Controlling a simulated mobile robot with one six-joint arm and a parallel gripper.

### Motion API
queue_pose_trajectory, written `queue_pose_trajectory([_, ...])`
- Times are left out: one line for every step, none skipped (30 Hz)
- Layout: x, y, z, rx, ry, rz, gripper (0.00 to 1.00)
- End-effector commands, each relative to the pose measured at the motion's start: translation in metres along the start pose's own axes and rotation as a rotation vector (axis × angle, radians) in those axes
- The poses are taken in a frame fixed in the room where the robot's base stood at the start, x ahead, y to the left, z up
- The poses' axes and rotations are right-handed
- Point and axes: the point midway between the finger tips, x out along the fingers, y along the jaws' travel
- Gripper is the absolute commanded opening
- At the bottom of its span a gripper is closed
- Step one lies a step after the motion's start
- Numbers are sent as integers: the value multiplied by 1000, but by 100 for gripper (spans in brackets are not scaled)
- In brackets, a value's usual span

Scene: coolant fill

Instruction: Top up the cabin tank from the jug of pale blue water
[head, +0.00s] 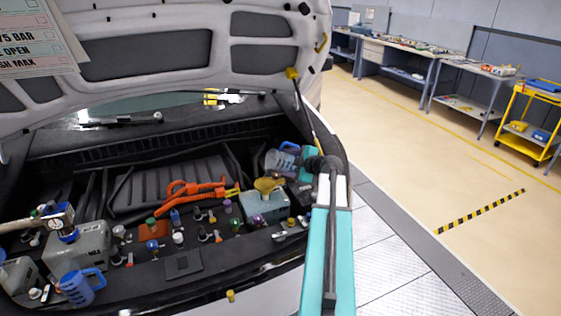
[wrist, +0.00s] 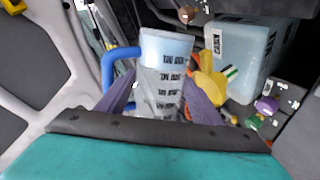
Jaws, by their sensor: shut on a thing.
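My gripper (head: 300,161) is shut on a clear jug (head: 279,161) with a blue handle, above and behind the cabin tank (head: 262,207). The jug looks tilted in the head view, its far end to the left. In the wrist view the jug (wrist: 162,80) sits between my purple fingers (wrist: 160,100), with pale blue showing in it and its handle at left. The tank (wrist: 243,55), its label reading like "CABIN", stands to its right. A yellow funnel (head: 268,185) sits on the tank; it also shows beside the jug in the wrist view (wrist: 208,78). I see no stream.
A second, bluer jug (head: 80,287) stands at the front left, near a grey tank (head: 85,250). Orange cables (head: 195,188) and several coloured caps fill the bay. The raised hood (head: 150,50) hangs above, with a prop rod (head: 300,95) near the held jug.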

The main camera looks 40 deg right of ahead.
Motion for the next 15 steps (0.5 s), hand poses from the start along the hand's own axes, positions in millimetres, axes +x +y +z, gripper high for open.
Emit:
queue_pose_trajectory([0, 0, -1, 0, 1, 0, 22])
queue_pose_trajectory([1, 0, -1, 0, 2, 0, 22])
queue_pose_trajectory([1, 0, -2, -1, 2, 0, 22])
queue_pose_trajectory([1, 0, -2, -1, 2, 0, 22])
queue_pose_trajectory([1, 0, -2, -1, 2, 0, 22])
queue_pose_trajectory([1, 0, -2, -1, 3, 0, 22])
queue_pose_trajectory([1, 0, -2, -1, 3, -1, 22])
queue_pose_trajectory([1, 0, -2, -1, 3, -1, 22])
queue_pose_trajectory([1, 0, -2, 0, 4, -1, 22])
queue_pose_trajectory([2, 0, -2, 2, 5, -1, 22])
queue_pose_trajectory([2, 0, -2, 5, 6, 0, 22])
queue_pose_trajectory([2, 0, -2, 11, 9, 0, 22])
queue_pose_trajectory([2, 0, -2, 18, 12, 0, 22])
queue_pose_trajectory([2, 0, -2, 26, 16, 0, 22])
queue_pose_trajectory([2, 0, -2, 38, 23, 0, 22])
